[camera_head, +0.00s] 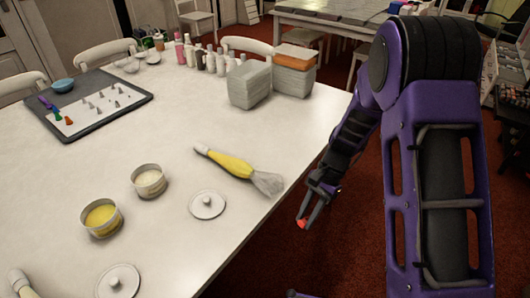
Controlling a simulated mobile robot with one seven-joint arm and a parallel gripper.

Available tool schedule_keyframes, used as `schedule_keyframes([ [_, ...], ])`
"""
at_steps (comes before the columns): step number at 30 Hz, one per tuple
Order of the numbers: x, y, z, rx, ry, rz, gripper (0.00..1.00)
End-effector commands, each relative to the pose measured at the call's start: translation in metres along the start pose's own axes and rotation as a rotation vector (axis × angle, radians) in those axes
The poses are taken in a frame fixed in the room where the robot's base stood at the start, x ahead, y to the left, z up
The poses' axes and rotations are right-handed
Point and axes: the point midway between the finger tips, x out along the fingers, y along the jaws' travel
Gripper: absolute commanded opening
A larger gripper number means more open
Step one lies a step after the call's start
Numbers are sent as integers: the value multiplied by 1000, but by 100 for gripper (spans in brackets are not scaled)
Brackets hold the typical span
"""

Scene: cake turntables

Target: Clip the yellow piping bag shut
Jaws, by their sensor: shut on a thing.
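The yellow piping bag (232,166) lies flat on the white table near its right edge. Its narrow pale tip points to the upper left, and its pale, spread-out end points to the lower right. My gripper (304,217) is just off the table's right edge, to the right of and below the bag's spread end, apart from it. It points downward and is shut on a small red clip (301,224) at its fingertips. The clip is too small to tell its exact shape.
Two lidless tins (150,182) and round lids (207,204) sit left of and below the bag. Grey boxes (249,84) and several bottles (199,56) stand behind. A dark tray (130,97) lies far left. The table (190,125) is clear just beyond the bag.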

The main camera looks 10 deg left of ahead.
Motion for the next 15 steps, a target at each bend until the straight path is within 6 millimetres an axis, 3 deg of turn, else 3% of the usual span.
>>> schedule_keyframes([
  [7,1,-66,41,374,-388,-294,0],
  [15,-28,-129,61,620,-695,-697,0],
])
